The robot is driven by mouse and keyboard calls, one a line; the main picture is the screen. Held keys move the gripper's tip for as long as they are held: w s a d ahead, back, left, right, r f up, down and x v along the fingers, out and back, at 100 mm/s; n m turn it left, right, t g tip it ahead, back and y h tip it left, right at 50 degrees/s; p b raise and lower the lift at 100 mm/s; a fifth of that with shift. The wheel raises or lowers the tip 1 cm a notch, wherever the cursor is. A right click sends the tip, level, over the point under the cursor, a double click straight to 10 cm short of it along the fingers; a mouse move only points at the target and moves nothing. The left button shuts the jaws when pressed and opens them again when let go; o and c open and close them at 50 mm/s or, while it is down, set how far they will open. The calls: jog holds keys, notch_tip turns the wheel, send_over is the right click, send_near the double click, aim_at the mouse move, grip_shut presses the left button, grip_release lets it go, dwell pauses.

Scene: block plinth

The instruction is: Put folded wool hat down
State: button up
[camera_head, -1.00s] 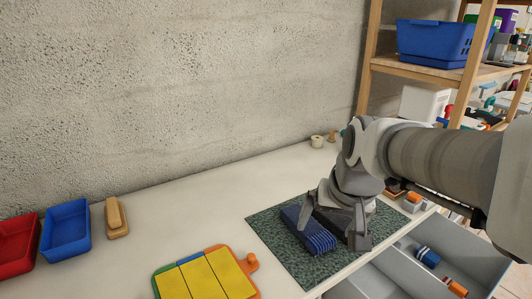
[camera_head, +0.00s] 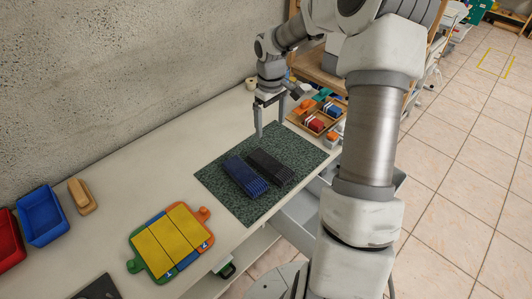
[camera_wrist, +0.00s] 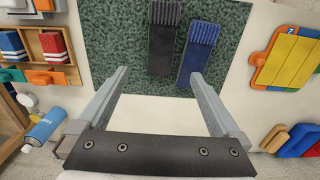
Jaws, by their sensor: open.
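Two folded wool hats, one black (camera_head: 272,167) and one blue (camera_head: 244,175), lie flat side by side on a dark green speckled mat (camera_head: 222,197). The wrist view also shows the black hat (camera_wrist: 163,45) and the blue hat (camera_wrist: 197,50), beyond my fingers. My gripper (camera_head: 270,125) is open and empty, above the far part of the mat and apart from both hats. The wrist view shows its two fingers (camera_wrist: 158,75) spread wide with nothing between them.
A board with yellow strips (camera_head: 170,242) lies left of the mat. Blue (camera_head: 40,216) and red bins and a wooden brush (camera_head: 82,197) stand further left. A wooden tray with red and blue pieces (camera_head: 318,122) sits to the right.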

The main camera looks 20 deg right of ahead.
send_over(270, 164)
jog(key=f, duration=1.2)
jog(key=shift+w+d+p, duration=0.15)
jog(key=shift+w+p, duration=0.15)
jog(key=shift+s+f+p, duration=0.2)
jog(key=shift+f+p, duration=0.25)
jog(key=shift+f, duration=2.35)
jog(key=c, duration=1.4)
jog(key=shift+r, duration=0.1)
jog(key=shift+r, duration=0.1)
